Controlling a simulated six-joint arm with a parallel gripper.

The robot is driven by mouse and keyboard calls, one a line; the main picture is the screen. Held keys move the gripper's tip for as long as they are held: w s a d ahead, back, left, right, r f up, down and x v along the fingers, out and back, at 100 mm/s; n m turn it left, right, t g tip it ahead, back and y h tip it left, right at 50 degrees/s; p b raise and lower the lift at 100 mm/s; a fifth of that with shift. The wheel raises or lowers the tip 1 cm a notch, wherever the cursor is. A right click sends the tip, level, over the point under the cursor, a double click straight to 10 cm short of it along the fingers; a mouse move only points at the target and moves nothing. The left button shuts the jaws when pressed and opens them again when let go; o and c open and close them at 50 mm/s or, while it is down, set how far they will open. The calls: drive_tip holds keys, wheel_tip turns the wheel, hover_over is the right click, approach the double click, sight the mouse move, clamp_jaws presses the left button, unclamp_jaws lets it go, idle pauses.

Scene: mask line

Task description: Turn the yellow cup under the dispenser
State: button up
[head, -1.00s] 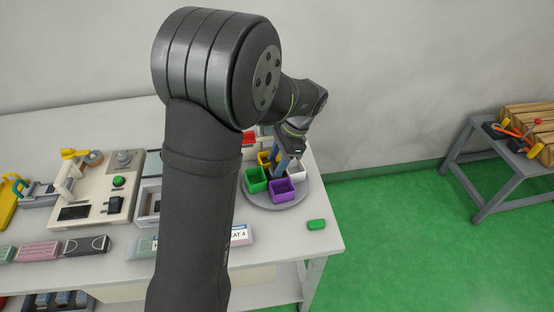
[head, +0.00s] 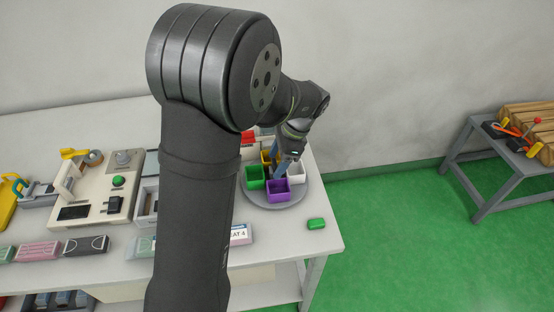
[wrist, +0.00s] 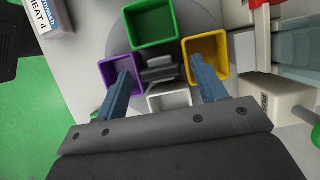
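The yellow cup (wrist: 205,50) is a square open cup on a round grey turntable (head: 258,203), at the right in the wrist view. It shows partly behind my gripper in the head view (head: 267,157). The green cup (wrist: 151,22), purple cup (wrist: 108,70) and white cup (wrist: 170,98) share the turntable. A dark central hub (wrist: 157,72) stands between them. My gripper (wrist: 160,66) is open and reaches down over the turntable, one finger at the purple cup and one at the yellow cup. I cannot tell whether they touch the cups.
A cream block (wrist: 275,100) lies near the right finger. A cream machine with a green button (head: 118,181) stands left of my arm.

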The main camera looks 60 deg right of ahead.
drive_tip(key=v, duration=1.7)
drive_tip(key=shift+r, duration=0.2)
drive_tip(key=shift+f, duration=0.1)
drive_tip(key=x, duration=1.7)
drive_tip(key=shift+f, duration=0.15)
